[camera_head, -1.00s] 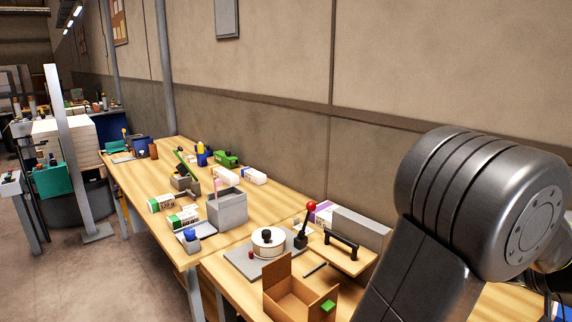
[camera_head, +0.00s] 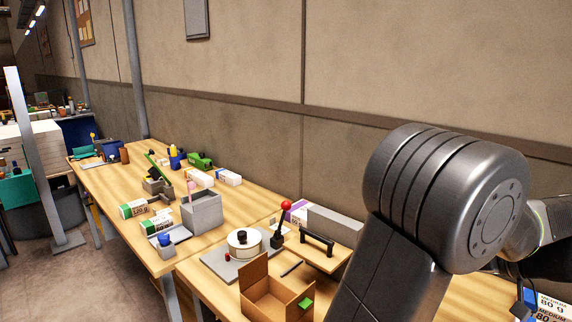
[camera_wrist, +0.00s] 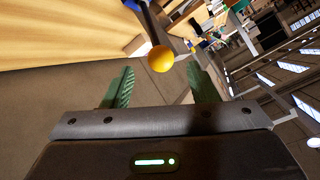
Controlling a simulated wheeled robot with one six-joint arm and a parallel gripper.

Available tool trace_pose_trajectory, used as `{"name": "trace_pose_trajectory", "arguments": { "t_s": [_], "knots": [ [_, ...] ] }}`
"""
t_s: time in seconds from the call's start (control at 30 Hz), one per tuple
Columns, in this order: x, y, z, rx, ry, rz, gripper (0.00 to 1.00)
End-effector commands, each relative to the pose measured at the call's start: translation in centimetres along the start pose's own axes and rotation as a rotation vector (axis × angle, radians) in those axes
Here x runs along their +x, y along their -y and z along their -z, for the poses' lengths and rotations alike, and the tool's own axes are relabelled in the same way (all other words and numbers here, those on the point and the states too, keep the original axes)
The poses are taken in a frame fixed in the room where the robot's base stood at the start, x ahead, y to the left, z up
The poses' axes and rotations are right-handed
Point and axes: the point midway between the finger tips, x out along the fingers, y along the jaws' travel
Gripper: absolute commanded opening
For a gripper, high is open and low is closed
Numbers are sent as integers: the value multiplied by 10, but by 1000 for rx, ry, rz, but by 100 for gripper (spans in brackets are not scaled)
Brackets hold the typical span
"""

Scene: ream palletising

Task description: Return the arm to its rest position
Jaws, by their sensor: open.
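My arm (camera_head: 445,205) rises large at the right of the head view, bent at a thick grey joint. My gripper (camera_wrist: 163,75) shows in the wrist view with its two green ribbed fingers spread apart and nothing between them. A yellow ball (camera_wrist: 160,59) on a dark rod appears beyond the fingertips, apart from them as far as I can tell. The gripper's fingers are not clearly visible in the head view.
The wooden bench (camera_head: 120,185) runs along the wall. It carries an open cardboard box (camera_head: 277,295), a grey bin (camera_head: 203,212), a red-knobbed lever press (camera_head: 284,225) and paper packs (camera_head: 157,222). A labelled ream (camera_head: 545,300) lies at lower right. Floor is open at left.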

Motion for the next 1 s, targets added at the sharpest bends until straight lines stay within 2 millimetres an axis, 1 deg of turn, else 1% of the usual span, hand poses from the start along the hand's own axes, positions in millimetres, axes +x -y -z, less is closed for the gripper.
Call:
{"name": "trace_pose_trajectory", "arguments": {
  "t_s": [0.03,0.2,0.3,0.5,1.0],
  "knots": [
    [11,1,1,0,1,3,53],
    [45,2,1,0,1,4,53],
    [46,11,15,-12,58,-39,53],
    [58,23,29,-22,163,-111,53],
    [88,42,52,-44,385,-264,53]
  ]
}}
